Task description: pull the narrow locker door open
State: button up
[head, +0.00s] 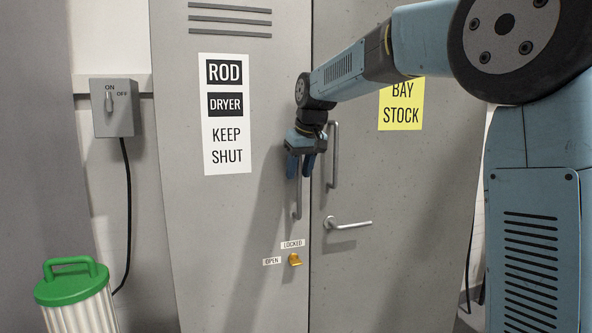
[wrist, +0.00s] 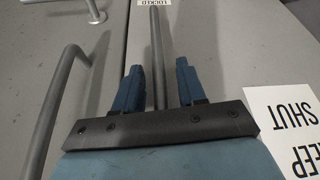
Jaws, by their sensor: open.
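The narrow locker door (head: 230,220) is the left grey one, with the "ROD DRYER KEEP SHUT" sign (head: 226,115). It looks shut. Its upright bar handle (head: 297,207) is partly hidden behind my gripper (head: 300,172). In the wrist view the handle (wrist: 155,35) runs between the two blue fingers of my gripper (wrist: 157,70), which are open with a gap on each side. A yellow turn latch (head: 295,259) sits below the handle, by labels reading "LOCKED" (head: 293,244) and "OPEN" (head: 272,261). I cannot tell clearly which label it points to.
The right door (head: 400,200) has its own bar handle (head: 333,150) and a lever handle (head: 348,223), close to my gripper. An ON/OFF switch box (head: 115,108) hangs on the wall at left. A green-lidded bin (head: 72,283) stands at lower left, near the locker's left edge.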

jog(key=shift+c, duration=0.4)
grip_shut()
